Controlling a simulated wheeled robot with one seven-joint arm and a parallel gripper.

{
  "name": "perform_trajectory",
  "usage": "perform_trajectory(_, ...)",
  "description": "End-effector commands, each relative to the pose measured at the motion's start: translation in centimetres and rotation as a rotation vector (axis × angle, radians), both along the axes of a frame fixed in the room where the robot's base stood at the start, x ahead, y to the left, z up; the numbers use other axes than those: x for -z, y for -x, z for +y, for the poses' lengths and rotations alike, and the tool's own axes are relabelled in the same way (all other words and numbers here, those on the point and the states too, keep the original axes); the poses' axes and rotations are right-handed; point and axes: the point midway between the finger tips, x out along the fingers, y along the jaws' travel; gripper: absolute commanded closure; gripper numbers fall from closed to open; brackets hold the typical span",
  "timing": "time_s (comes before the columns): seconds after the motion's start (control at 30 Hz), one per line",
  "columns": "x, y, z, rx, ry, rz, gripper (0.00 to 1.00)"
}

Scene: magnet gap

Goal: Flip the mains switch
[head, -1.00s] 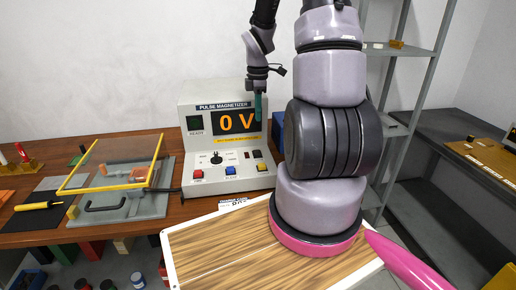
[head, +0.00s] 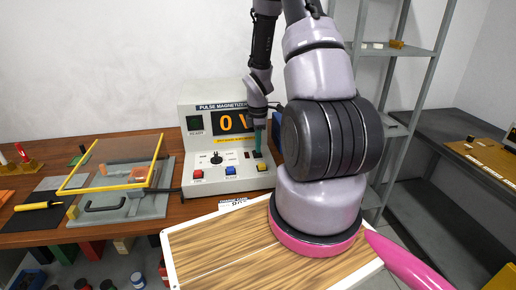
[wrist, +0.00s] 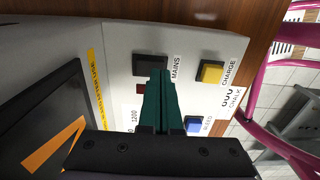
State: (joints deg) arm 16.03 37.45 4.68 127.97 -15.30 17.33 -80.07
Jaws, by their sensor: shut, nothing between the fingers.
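The mains switch (wrist: 150,64) is a black rocker beside the printed word MAINS on the sloped panel of the pulse magnetizer (head: 187,155). My gripper (head: 258,151) is over the right part of this panel, pointing down. In the wrist view its green fingers (wrist: 160,77) are closed together, empty, with their tips overlapping the edge of the switch. I cannot tell whether they touch it. In the head view the fingers partly cover the switch. The orange display (head: 228,123) reads 0 V, its right part hidden by my arm.
A yellow button (wrist: 210,72) and a blue button (wrist: 193,124) are near the switch; a red button (head: 198,174) is at the panel's left. A black knob (head: 216,157) is mid-panel. A yellow-framed clear guard (head: 115,163) stands left on the bench.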

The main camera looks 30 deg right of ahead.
Motion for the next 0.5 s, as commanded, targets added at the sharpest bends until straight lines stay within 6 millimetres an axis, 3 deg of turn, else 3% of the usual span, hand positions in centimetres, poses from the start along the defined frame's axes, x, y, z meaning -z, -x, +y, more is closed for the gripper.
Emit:
perform_trajectory(0.13,0.94,0.00,-0.01,-0.001,0.001,0.000,1.00)
perform_trajectory(0.5,1.14,0.04,-0.01,0.000,0.001,0.000,1.00)
